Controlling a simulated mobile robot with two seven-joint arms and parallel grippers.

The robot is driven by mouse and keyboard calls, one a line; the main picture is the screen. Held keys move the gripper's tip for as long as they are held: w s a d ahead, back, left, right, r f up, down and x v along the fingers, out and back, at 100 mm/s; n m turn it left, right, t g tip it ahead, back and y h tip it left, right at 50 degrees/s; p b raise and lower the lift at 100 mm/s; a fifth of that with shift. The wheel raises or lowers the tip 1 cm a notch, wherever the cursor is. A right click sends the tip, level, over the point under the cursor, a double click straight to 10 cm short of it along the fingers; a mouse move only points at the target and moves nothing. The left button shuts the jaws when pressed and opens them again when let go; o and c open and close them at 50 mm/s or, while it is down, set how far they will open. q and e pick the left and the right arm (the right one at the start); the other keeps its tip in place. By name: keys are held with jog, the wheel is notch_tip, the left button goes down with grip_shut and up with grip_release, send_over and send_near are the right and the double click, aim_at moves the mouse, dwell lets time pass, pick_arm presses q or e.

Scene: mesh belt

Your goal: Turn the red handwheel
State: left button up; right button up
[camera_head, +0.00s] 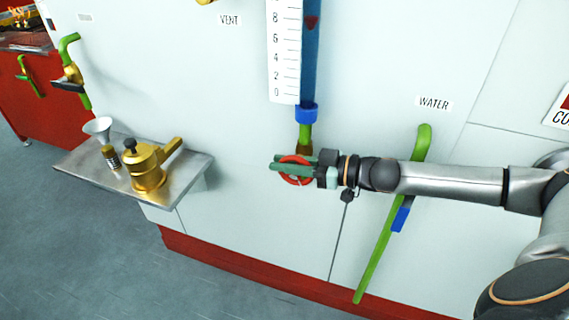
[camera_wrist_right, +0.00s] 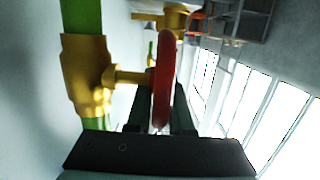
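The red handwheel (camera_head: 296,181) sits low on the white panel, below the blue gauge column. My right gripper (camera_head: 292,164) reaches it from the right, with its fingers across the wheel. In the right wrist view the red handwheel (camera_wrist_right: 163,80) stands edge-on, joined by a brass stem to a brass valve body (camera_wrist_right: 88,75) on a green pipe. The right gripper's fingers (camera_wrist_right: 160,118) lie one on each side of the rim, close to it. Whether they press on it I cannot tell. My left gripper is not in view.
A metal shelf (camera_head: 188,186) at the left holds a brass pot (camera_head: 148,172) and a small funnel (camera_head: 98,128). A long green lever (camera_head: 375,258) slants down the panel behind my right arm. A scale (camera_head: 285,55) is above the wheel. Grey floor is open at the lower left.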

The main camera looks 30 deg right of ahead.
jog(key=o, duration=0.4)
jog(key=shift+s+d, duration=0.45)
jog(key=shift+s, duration=0.05)
jog(key=shift+b+v, duration=0.7)
jog(key=shift+v, duration=2.4)
jog(key=shift+r, duration=0.15)
